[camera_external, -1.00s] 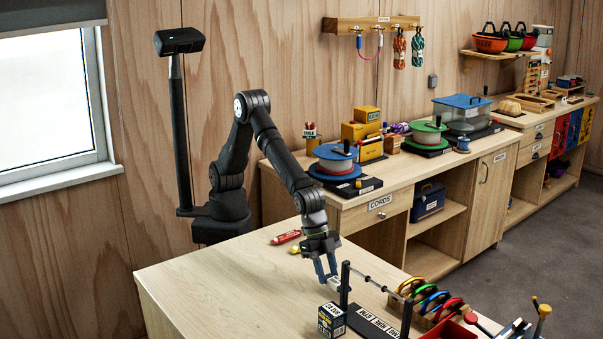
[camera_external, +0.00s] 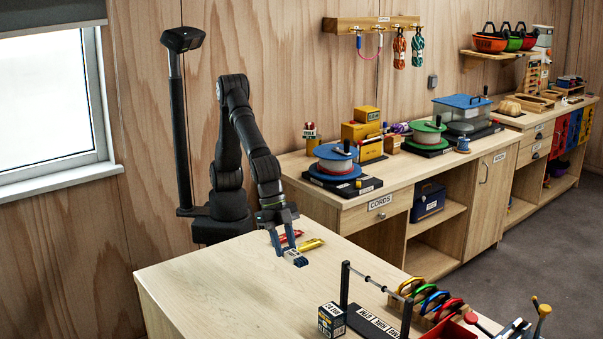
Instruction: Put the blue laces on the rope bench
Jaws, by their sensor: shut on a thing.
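My gripper (camera_external: 285,251) is low over the back part of the near table, with its fingers pointing down. It is shut on a small dark blue piece with a pale mark, the blue laces (camera_external: 296,259), at the fingertips. The fingers partly hide it, and I cannot tell whether it touches the tabletop. No sign names the rope bench. A wooden bench (camera_external: 400,178) labelled CORDS, with cord reels on top, stands behind and to the right of my gripper.
A red tube (camera_external: 291,237) and a yellow tube (camera_external: 311,244) lie close behind my gripper. A black rack (camera_external: 375,325), a dark box (camera_external: 331,319) and coloured carabiners (camera_external: 432,302) stand at the front right. The near table's left part is clear. A blue reel (camera_external: 336,158) occupies the CORDS bench's left end.

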